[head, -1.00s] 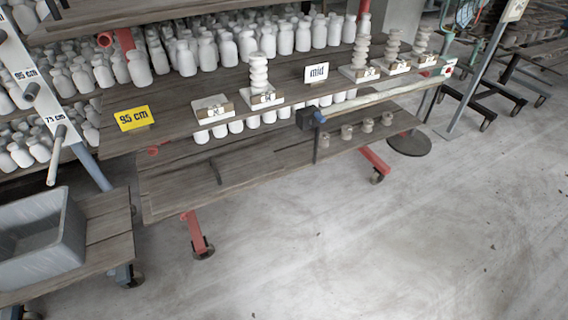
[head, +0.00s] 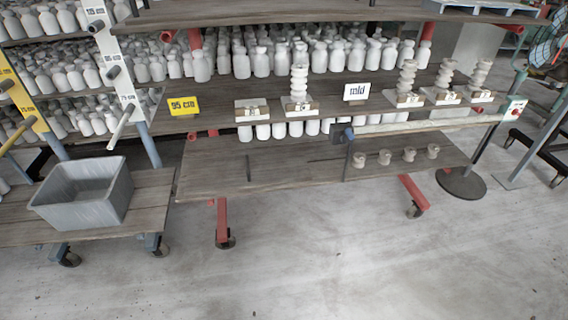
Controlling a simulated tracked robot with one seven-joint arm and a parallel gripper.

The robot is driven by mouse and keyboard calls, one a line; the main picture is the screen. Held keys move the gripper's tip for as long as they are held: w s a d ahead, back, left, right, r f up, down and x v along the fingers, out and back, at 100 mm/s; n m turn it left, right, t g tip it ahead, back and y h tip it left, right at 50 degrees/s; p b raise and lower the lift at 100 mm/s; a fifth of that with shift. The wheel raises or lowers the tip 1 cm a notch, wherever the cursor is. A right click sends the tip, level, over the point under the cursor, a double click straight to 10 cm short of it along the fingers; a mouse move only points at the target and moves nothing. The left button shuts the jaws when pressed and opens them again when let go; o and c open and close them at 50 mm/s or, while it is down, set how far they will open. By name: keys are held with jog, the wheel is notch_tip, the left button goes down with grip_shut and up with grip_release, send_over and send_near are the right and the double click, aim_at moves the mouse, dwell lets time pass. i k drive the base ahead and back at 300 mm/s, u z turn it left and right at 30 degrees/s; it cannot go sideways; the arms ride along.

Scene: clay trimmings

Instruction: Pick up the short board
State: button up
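No piece is clearly marked as the short board, and I cannot tell which one it is. Several small white boards with labelled blocks stand along the front of the middle shelf (head: 220,127). The leftmost small board (head: 246,104) bears no stack. The one to its right (head: 312,105) carries a stack of pale clay pieces (head: 299,78). More stacks stand on the boards at the right, beyond the "mid" sign (head: 356,91). A long pale bar (head: 430,125) runs along the shelf's front at the right. My gripper is not in view.
A grey tub (head: 115,195) stands on a low wheeled cart (head: 150,205) at the left. Posts with pegs and height labels (head: 100,27) rise behind it. The lower shelf (head: 290,170) holds several small clay pieces (head: 409,154) at its right. The floor (head: 330,265) in front is clear.

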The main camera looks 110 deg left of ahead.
aim_at(248, 167)
jog(key=z, duration=0.55)
jog(key=i, duration=0.15)
jog(key=u, duration=3.25)
jog(key=i, duration=0.2)
jog(key=u, duration=1.7)
jog(key=k, duration=0.4)
jog(key=u, duration=0.35)
jog(key=i, duration=1.45)
jog(key=z, duration=0.35)
